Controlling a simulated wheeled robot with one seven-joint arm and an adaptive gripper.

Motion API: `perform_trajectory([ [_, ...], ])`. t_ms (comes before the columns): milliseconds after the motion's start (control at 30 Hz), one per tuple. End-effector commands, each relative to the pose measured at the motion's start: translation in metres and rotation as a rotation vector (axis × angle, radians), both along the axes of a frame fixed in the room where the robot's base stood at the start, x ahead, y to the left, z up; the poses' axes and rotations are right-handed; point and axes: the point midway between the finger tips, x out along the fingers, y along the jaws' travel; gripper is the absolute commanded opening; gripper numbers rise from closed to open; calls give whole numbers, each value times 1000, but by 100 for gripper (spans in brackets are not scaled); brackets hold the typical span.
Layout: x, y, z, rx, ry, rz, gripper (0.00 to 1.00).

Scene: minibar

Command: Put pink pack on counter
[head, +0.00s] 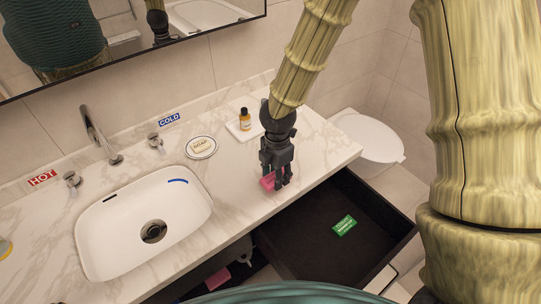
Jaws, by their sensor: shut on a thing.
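The pink pack (268,181) is in my gripper (278,183), between its dark fingers. My gripper points down over the front part of the marble counter (232,176), to the right of the sink. The fingers hide part of the pack. I cannot tell whether the pack touches the counter top or is held just above it.
An open dark drawer (310,248) holding a green pack (344,225) juts out below the counter's front edge. A soap dish (201,147), a small bottle on a white tray (238,131), and a sink (125,205) are nearby. Another pink item (217,279) lies low beneath the counter.

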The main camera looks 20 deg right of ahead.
Motion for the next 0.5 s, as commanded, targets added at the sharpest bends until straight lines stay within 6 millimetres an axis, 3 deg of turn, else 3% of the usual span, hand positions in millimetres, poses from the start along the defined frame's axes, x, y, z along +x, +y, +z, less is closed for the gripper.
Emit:
perform_trajectory([
  [300,61,-8,-4,1,0,-2,27],
  [500,78,-11,-7,0,1,0,27],
])
